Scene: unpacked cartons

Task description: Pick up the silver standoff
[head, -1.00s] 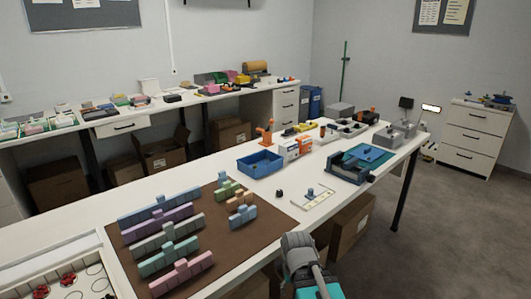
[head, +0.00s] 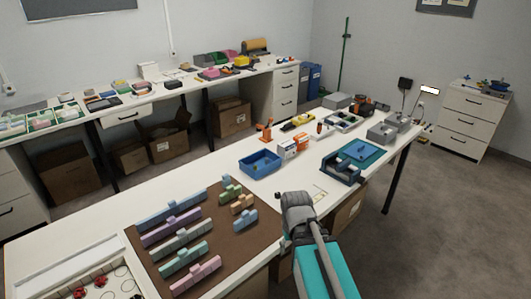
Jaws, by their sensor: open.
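I cannot make out the silver standoff for certain in the head view; the things on the bench are too small, and my arm covers part of its front edge. My gripper (head: 297,203) is at the grey end of my arm, over the front edge of the near bench (head: 225,168). Its jaws are open, but its fingertips are mostly hidden behind my arm. A pale L-shaped plate (head: 320,194) shows partly just beyond it.
A brown mat (head: 232,250) with several pastel block strips lies to the left. A blue bin (head: 260,163), an orange-and-white box (head: 288,149) and a blue fixture (head: 340,168) stand farther back. A white tray (head: 128,252) is at lower left.

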